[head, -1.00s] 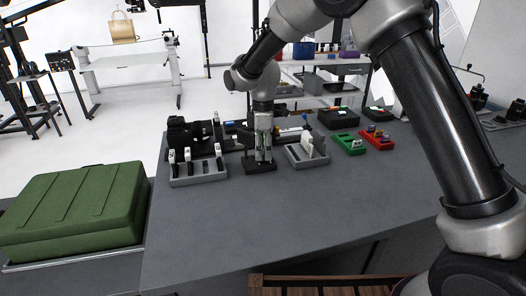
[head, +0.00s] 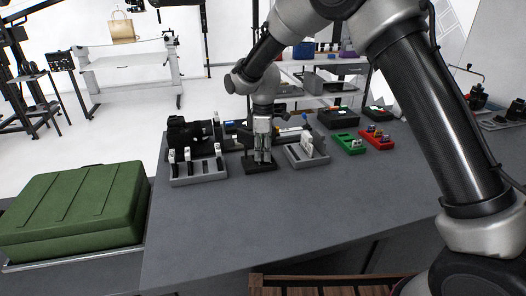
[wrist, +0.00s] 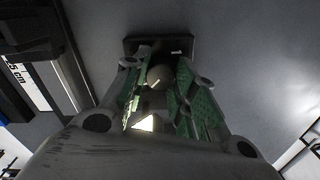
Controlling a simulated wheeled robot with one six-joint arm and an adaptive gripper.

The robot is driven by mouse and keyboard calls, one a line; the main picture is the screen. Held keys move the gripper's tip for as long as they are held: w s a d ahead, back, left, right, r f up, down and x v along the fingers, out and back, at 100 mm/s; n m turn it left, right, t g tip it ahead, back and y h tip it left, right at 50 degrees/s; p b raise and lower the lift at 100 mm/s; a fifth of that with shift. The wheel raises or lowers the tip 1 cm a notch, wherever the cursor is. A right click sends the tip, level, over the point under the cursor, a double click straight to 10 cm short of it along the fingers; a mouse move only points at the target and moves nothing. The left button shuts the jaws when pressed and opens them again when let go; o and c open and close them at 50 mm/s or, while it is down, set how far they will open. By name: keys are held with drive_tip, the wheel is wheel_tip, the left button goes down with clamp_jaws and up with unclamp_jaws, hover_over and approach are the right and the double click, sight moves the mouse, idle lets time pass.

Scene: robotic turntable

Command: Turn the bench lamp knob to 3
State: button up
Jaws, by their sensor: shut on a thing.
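The lamp knob (wrist: 158,76) shows in the wrist view as a rounded grey piece with a pale mark, on a dark base (wrist: 135,45). A short white mark is on the base near its top edge. My gripper (wrist: 161,88) is shut on the knob, with a green-padded finger on each side of it. In the head view my gripper (head: 262,159) points straight down onto the dark base (head: 260,169) on the grey bench. The fingers hide the knob there, and I cannot read any numbers on the dial.
A grey rack with upright pieces (head: 198,176) stands left of the base, and another grey holder (head: 306,161) stands close on the right. Green (head: 349,149) and red (head: 377,144) trays lie farther right. The front of the bench (head: 260,215) is clear.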

sight(263, 153)
drive_tip(key=o, duration=1)
drive_tip(key=shift+o, duration=0.2)
drive_tip(key=shift+r, duration=0.15)
wheel_tip(263, 153, up, 12)
drive_tip(key=shift+w, duration=0.15)
